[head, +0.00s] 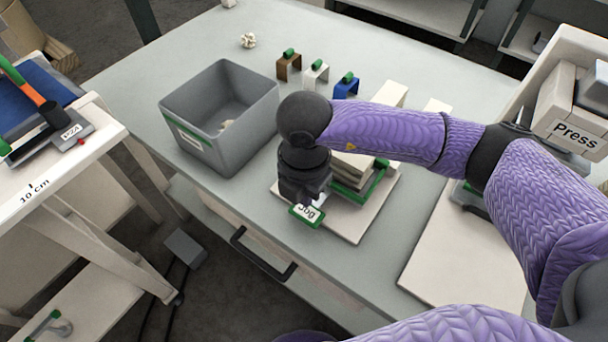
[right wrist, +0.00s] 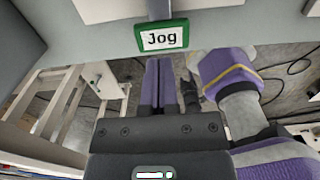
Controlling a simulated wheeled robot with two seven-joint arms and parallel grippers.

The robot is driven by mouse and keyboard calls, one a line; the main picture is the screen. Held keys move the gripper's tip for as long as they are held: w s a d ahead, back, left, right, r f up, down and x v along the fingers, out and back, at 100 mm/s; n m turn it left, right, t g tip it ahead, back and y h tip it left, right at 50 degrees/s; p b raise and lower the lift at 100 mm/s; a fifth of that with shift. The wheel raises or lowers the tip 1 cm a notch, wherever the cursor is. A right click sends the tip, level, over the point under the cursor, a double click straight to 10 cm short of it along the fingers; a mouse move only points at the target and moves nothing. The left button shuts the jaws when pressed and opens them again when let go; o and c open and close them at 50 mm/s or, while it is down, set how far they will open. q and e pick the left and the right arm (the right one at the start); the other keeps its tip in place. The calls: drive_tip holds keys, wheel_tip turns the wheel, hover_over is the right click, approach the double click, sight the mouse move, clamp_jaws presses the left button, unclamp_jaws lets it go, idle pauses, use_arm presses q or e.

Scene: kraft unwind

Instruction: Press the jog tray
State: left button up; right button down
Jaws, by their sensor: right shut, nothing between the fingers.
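The jog tray is green-framed (head: 350,197) and holds a stack of pale sheets (head: 352,164) on a light board on the bench. Its small green-edged "Jog" label (head: 306,216) is at the front left; the label also shows in the right wrist view (right wrist: 162,38). My right gripper (head: 303,198) points down just above the label and partly covers the tray's left end. Its fingers (right wrist: 158,62) are together and empty, with their tips close to the label; whether they touch it I cannot tell. My left gripper is not in the head view.
A grey bin (head: 222,82) stands left of the tray. Brown, white and blue blocks (head: 289,66) with green tops stand behind. A machine marked "Press" (head: 574,134) is at the right. A drawer handle (head: 262,256) sticks out below the bench's front edge.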

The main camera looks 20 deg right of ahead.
sight(304, 212)
drive_tip(key=shift+f+b, duration=0.3)
drive_tip(key=shift+f, duration=1.3)
